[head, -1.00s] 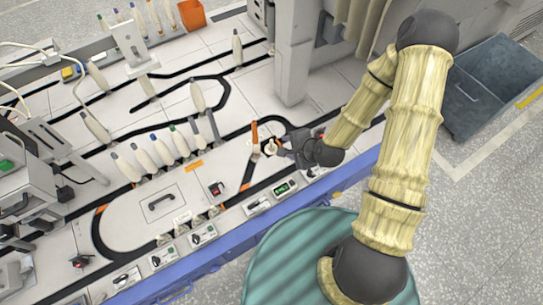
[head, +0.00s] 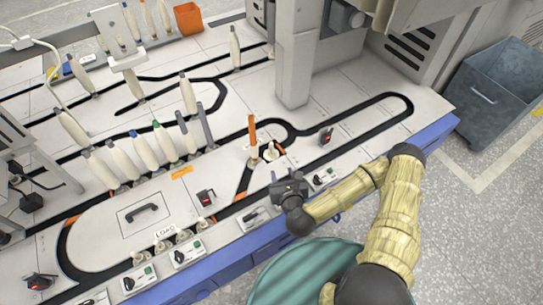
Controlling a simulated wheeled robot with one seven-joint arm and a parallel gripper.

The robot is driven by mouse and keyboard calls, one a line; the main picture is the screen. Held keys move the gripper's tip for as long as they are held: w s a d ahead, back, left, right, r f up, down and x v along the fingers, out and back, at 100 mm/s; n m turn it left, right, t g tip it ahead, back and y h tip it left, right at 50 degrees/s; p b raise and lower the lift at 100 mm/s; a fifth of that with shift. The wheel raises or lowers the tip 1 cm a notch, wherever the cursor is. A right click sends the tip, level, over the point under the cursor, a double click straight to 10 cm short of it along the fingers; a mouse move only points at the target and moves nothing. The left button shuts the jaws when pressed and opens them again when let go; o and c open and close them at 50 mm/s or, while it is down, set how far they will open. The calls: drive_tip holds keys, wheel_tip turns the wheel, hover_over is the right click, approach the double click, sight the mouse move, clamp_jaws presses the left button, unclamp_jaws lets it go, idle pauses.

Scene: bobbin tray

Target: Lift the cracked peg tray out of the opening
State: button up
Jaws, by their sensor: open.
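A small pale peg piece (head: 271,152) stands at the junction of the black tracks, beside a dark spot with an orange edge that may be the opening. At this size I cannot make out a crack or tell which piece is the cracked peg tray. My dark gripper (head: 286,183) is open and appears empty. It is below and slightly right of the pale piece, apart from it, near the table's front edge.
Several white bobbins (head: 142,150) stand in a row at left. A red-and-black switch (head: 325,136) is right of the junction, and another (head: 206,197) lies to the left. A grey post (head: 294,68) rises behind. Control boxes (head: 188,253) line the front edge.

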drive_tip(key=b, duration=0.6)
approach(272, 147)
drive_tip(key=x, duration=0.3)
drive_tip(key=shift+w+f, duration=0.15)
drive_tip(key=shift+f, duration=0.05)
drive_tip(key=shift+w+a, duration=0.1)
drive_tip(key=shift+w, duration=0.15)
drive_tip(key=b+x, duration=0.3)
drive_tip(key=x, duration=0.1)
drive_tip(key=shift+w+a+f, duration=0.1)
drive_tip(key=shift+w, duration=0.2)
drive_tip(key=shift+w+a, duration=0.1)
drive_tip(key=shift+w, duration=0.2)
clamp_jaws()
